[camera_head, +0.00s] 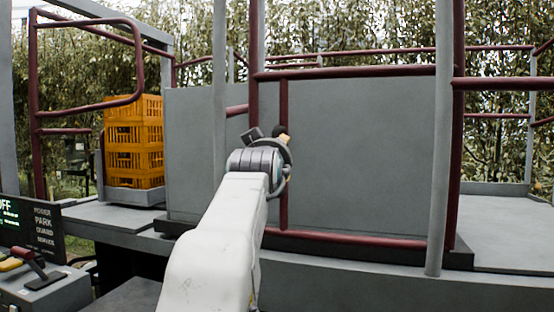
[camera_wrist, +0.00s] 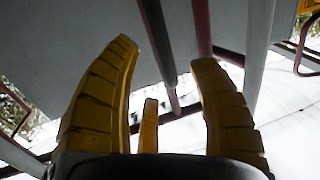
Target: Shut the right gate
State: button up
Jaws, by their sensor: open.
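A dark red tubular gate frame (camera_head: 345,238) stands right of centre in the head view, in front of a large grey panel. It has a top rail, a bottom rail and an upright at its left; I cannot tell whether it is latched. My gripper (camera_head: 283,138) is at the left upright, mostly hidden behind my wrist. In the wrist view my gripper (camera_wrist: 165,65) has its yellow fingers spread apart. I cannot tell whether a finger touches the bar.
Another dark red gate frame (camera_head: 88,22) stands swung out at the left. Orange crates (camera_head: 134,140) are stacked behind it. A grey post (camera_head: 443,150) and a red rail (camera_head: 510,84) stand at the right. A control box (camera_head: 45,290) is at lower left.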

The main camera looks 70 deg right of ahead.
jog(key=shift+p+x, duration=1.85)
jog(key=shift+x, duration=1.65)
jog(key=shift+o, duration=0.2)
jog(key=shift+s, duration=0.1)
grip_shut()
